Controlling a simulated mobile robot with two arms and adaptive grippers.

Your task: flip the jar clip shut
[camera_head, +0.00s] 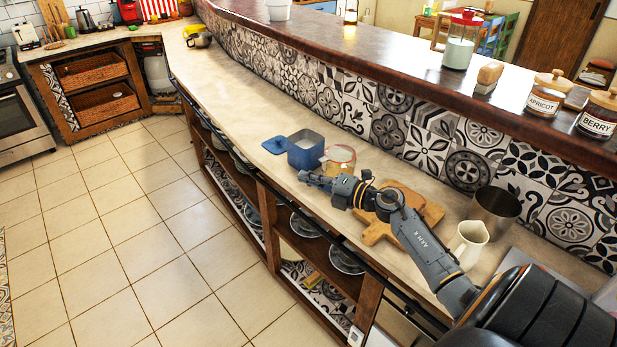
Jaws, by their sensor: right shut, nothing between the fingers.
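My right gripper (303,177) is shut and empty, pointing left in front of the jar near the counter's front edge. I cannot tell whether it touches the jar. My left gripper is not in view.
A blue canister (306,156) stands left of the jar, with a blue lid (275,145) beside it. Wooden boards (428,211), a cream pitcher (468,242) and a metal pot (494,212) are to the right. The counter (235,95) farther left is mostly clear.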

